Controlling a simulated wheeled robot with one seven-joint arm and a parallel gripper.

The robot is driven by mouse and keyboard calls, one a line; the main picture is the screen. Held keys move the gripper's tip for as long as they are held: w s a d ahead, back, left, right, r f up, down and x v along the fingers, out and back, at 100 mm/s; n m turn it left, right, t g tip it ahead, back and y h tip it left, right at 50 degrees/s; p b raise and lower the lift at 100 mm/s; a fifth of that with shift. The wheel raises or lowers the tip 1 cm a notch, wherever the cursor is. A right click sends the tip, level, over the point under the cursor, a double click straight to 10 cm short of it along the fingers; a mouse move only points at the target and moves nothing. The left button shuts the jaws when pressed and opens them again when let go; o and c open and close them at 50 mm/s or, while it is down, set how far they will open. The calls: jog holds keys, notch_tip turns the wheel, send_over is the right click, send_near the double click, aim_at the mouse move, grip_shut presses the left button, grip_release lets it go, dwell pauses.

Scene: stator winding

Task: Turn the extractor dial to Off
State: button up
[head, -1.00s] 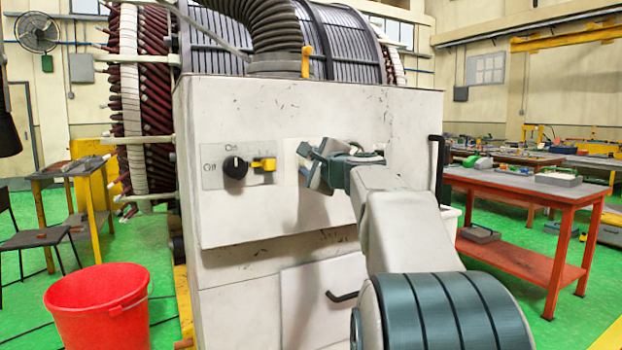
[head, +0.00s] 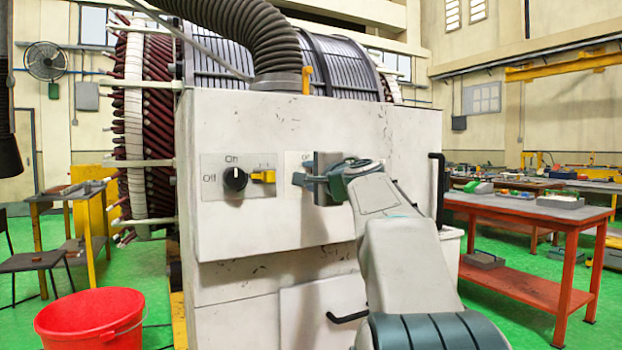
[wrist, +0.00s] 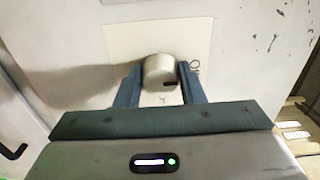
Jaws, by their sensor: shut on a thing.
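A silver round dial (wrist: 159,69) sits on a pale plate (wrist: 125,42) on the front of the white cabinet (head: 240,120). My gripper (wrist: 159,80) is shut on this dial, with one finger on each side of it, in the wrist view. A dark mark shows low on its face, and partly hidden lettering lies beside it. In the head view my gripper (head: 304,178) is against the panel and hides the dial. To its left is a black dial (head: 235,179) on a grey plate marked On at the top and Off at the left.
A yellow piece (head: 263,176) sits just right of the black dial. A black handle (head: 437,185) sticks out at the cabinet's right edge. A red bucket (head: 92,318) stands at lower left, and an orange workbench (head: 530,215) at right. A ribbed hose (head: 245,30) rises above the cabinet.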

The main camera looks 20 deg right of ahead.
jog(key=o, duration=1)
jog(key=shift+s, duration=0.15)
jog(key=s, duration=1.3)
jog(key=shift+s+d+b, duration=0.25)
jog(key=shift+s+b, duration=0.05)
